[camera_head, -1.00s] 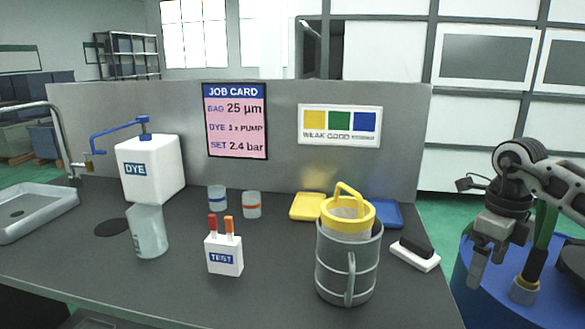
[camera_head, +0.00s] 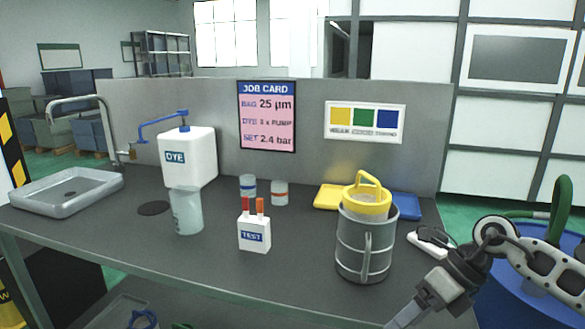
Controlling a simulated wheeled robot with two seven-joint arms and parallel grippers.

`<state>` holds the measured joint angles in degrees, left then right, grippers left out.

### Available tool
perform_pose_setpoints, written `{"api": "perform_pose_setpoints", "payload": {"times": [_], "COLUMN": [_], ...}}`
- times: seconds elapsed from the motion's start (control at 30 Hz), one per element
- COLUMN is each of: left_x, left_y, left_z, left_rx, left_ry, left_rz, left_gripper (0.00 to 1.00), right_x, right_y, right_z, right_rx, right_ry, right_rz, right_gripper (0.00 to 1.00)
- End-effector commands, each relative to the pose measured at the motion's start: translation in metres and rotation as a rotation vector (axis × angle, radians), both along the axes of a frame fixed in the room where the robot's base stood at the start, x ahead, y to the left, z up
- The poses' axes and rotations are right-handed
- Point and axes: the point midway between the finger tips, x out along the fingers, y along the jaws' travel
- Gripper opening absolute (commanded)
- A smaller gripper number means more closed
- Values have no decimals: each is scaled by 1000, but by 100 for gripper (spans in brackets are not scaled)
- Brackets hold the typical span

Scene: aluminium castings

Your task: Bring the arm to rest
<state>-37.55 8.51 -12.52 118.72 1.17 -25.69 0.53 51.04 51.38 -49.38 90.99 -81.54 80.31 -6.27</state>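My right gripper (camera_head: 428,312) is at the bottom right, in front of the bench's right end and empty. Its fingers look spread apart, with the tips cut by the bottom edge of the view. My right arm (camera_head: 540,268) comes in from the right, over the blue drum (camera_head: 520,310). My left gripper and arm are not in view. A grey jug (camera_head: 352,262) stands on the bench left of the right gripper, apart from it, with a yellow-handled strainer (camera_head: 367,198) in its top.
The bench (camera_head: 310,285) carries a white dye dispenser (camera_head: 188,155), a clear beaker (camera_head: 187,212), a white test box (camera_head: 254,234), two small jars (camera_head: 279,193) and a sink tray (camera_head: 40,207). A white block (camera_head: 425,243) lies near the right arm. The front middle is clear.

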Motion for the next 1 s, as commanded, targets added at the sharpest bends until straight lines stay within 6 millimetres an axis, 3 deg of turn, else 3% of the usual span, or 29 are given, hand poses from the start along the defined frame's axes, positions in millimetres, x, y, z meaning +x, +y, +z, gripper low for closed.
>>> {"api": "perform_pose_setpoints", "payload": {"times": [0.1,0.2,0.3,0.37,0.43,0.57,0.7,0.87,0.9,1.0], "left_x": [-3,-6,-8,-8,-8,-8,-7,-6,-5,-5], "left_y": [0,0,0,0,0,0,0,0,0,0], "left_z": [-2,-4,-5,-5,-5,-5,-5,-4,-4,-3], "left_rx": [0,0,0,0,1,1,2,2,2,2], "left_ry": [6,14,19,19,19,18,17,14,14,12], "left_rz": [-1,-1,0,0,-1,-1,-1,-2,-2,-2], "left_gripper": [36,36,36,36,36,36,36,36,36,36], "right_x": [-26,-43,-46,-43,-38,-47,-92,-145,-153,-166], "right_y": [83,144,168,168,156,116,81,67,66,64], "right_z": [-10,5,20,21,10,-48,-125,-175,-181,-190], "right_rx": [345,721,1050,1218,1378,1552,1549,1452,-1426,-1340], "right_ry": [79,205,374,494,646,953,1245,1444,-1467,-1452], "right_rz": [-41,-196,-446,-636,-890,-1439,-1977,-2334,2377,2358], "right_gripper": [83,83,83,83,83,83,83,83,83,83]}}
